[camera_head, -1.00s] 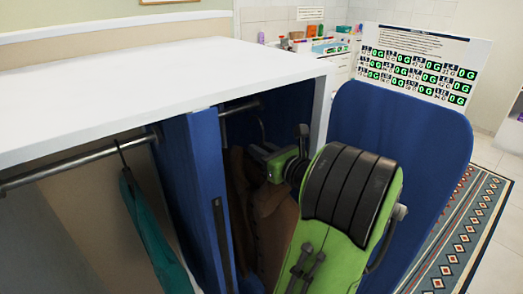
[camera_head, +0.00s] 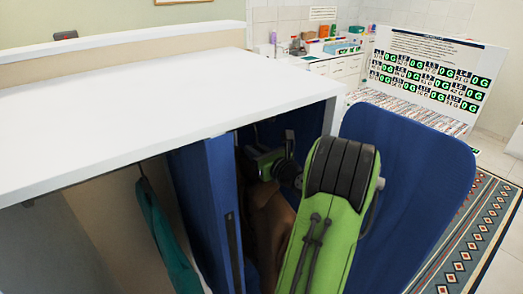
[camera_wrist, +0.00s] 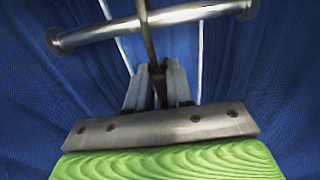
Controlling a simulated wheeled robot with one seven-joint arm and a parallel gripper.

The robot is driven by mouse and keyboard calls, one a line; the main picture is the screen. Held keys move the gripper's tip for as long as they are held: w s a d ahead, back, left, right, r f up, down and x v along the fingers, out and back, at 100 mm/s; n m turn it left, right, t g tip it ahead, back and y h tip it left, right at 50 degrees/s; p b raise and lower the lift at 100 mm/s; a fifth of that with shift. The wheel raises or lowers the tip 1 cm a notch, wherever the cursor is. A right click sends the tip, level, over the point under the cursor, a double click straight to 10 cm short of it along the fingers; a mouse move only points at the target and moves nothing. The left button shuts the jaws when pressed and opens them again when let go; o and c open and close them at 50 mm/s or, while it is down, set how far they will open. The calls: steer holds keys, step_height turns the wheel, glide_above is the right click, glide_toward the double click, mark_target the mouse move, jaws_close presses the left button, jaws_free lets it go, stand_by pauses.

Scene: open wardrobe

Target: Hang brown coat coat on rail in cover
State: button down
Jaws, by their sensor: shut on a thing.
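The brown coat (camera_head: 272,218) hangs below my gripper (camera_head: 254,166) inside the open blue cover (camera_head: 204,200), partly hidden by the cover's edge and my arm. In the wrist view my gripper (camera_wrist: 158,82) is shut on the dark, thin stem of the coat's hanger (camera_wrist: 150,45). The metal rail (camera_wrist: 185,14) crosses just beyond the fingertips, and the stem reaches up across it. I cannot tell whether the hook sits over the rail or only in front of it. The coat itself is not visible in the wrist view.
The white wardrobe top (camera_head: 150,105) lies close above the gripper. A teal garment (camera_head: 165,235) hangs left of the cover. The cover's open blue flap (camera_head: 410,165) stands right of my arm. A printed board (camera_head: 430,75) and a patterned rug (camera_head: 455,245) are beyond.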

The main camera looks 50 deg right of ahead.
mark_target(240, 148)
steer(key=shift+w+r, duration=0.3)
steer(key=shift+w, duration=0.15)
steer(key=shift+w+d+f+p, duration=0.15)
steer(key=shift+w+d+p, duration=0.05)
steer(key=shift+p, duration=0.1)
steer(key=shift+p+x, duration=0.9)
steer(key=shift+x, duration=0.2)
steer(key=shift+r+x, duration=0.2)
steer(key=shift+x, duration=2.35)
steer(key=shift+r, duration=0.1)
steer(key=shift+f+b, duration=1)
steer(key=shift+f, duration=0.55)
steer(key=shift+f, duration=0.45)
steer(key=c, duration=0.9)
jaws_free()
